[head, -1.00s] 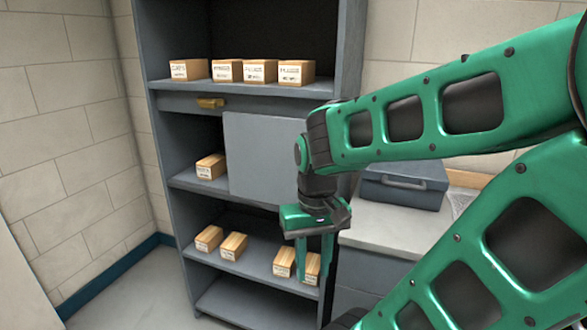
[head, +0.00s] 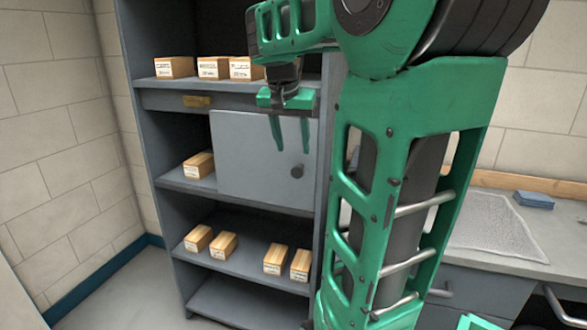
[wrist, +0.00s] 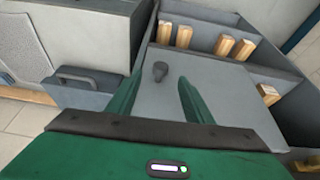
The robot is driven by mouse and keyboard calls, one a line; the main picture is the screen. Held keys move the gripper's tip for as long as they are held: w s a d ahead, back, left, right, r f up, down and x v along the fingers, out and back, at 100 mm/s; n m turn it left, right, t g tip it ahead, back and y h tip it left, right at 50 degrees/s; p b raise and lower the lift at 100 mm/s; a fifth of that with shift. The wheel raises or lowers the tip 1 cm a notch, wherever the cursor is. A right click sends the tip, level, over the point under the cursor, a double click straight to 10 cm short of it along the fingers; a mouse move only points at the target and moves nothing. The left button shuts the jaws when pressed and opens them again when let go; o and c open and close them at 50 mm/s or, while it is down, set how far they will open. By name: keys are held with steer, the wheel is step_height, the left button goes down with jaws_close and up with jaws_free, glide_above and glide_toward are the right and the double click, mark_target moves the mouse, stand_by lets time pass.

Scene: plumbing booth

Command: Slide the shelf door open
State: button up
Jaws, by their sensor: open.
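The grey sliding shelf door (head: 245,150) covers the right part of the shelf's middle compartment. A dark round knob (head: 297,171) sits near its right edge. The left part of that compartment is uncovered. My gripper (head: 291,148) points down in front of the door, above the knob, with its green fingers apart and nothing between them. I cannot tell how far the fingers are from the door.
The grey shelf unit (head: 152,130) holds several labelled wooden blocks on its boards, one (head: 199,165) just left of the door. A counter (head: 500,265) stands at right. A blue-grey case (wrist: 90,88) lies beside the shelf.

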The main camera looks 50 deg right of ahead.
mark_target(296, 167)
steer(key=x, duration=0.7)
steer(key=w+d+x, duration=0.1)
steer(key=x, duration=0.2)
jaws_close()
